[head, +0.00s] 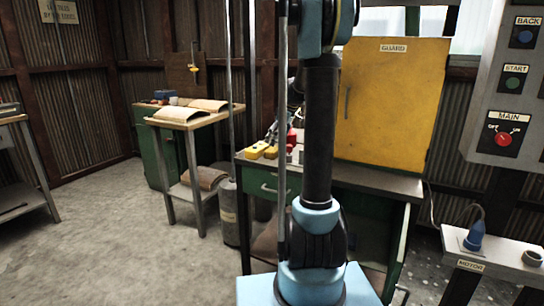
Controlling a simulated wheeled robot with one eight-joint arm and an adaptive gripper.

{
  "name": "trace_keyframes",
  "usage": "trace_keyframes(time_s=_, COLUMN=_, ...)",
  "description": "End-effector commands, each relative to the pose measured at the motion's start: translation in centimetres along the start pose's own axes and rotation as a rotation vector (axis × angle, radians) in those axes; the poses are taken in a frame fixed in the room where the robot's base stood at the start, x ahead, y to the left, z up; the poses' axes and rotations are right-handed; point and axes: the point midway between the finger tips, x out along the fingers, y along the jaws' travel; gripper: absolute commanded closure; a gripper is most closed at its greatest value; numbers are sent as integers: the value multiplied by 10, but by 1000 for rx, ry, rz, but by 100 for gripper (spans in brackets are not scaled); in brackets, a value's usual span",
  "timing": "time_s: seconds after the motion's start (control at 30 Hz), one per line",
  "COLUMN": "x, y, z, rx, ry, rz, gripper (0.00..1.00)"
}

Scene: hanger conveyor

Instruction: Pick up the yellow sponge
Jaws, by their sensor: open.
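One is a yellow block (256,150), which may be the yellow sponge. My arm stands upright in the foreground and runs out of the top of the picture.
The workbench (385,180) also bears red and grey items (291,138) and a yellow guard panel (393,100). A wooden table (180,116) stands further left. A control box (510,90) and a motor bench (495,262) are at right. The floor (120,240) at left is clear.

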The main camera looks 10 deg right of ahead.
Motion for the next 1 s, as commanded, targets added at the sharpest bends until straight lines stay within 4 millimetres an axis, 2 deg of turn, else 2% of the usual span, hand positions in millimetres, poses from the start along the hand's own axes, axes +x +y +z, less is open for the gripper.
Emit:
trace_keyframes(time_s=0.1, x=11, y=0, z=0, rx=0, ry=0, rz=0, gripper=6)
trace_keyframes(time_s=0.27, x=18, y=1, z=0, rx=0, ry=0, rz=0, gripper=6)
trace_keyframes(time_s=0.63, x=61, y=8, z=3, rx=0, ry=0, rz=0, gripper=6)
trace_keyframes(time_s=0.97, x=66, y=8, z=3, rx=1, ry=0, rz=0, gripper=6)
trace_keyframes(time_s=1.0, x=66, y=8, z=3, rx=1, ry=0, rz=0, gripper=15)
